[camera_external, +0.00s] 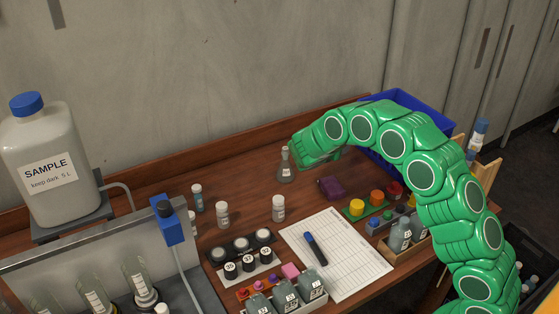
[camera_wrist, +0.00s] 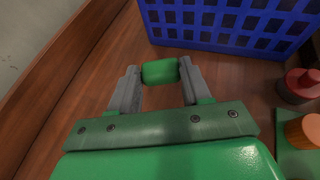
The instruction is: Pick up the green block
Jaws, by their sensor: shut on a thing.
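The green block (camera_wrist: 160,72) shows in the wrist view between the two grey fingers of my gripper (camera_wrist: 160,76), which is shut on it. The brown wooden tabletop shows beneath it; how far the block is above it I cannot tell. In the external view my green arm reaches from the right to the back of the table, and its end (camera_external: 310,150) hides the fingers and the block.
A blue crate (camera_wrist: 232,38) stands just beyond the gripper at the back right. A red-topped piece (camera_wrist: 300,84) and an orange one (camera_wrist: 303,130) are at the right. A small flask (camera_external: 285,168) and a purple block (camera_external: 331,187) stand near the arm's end.

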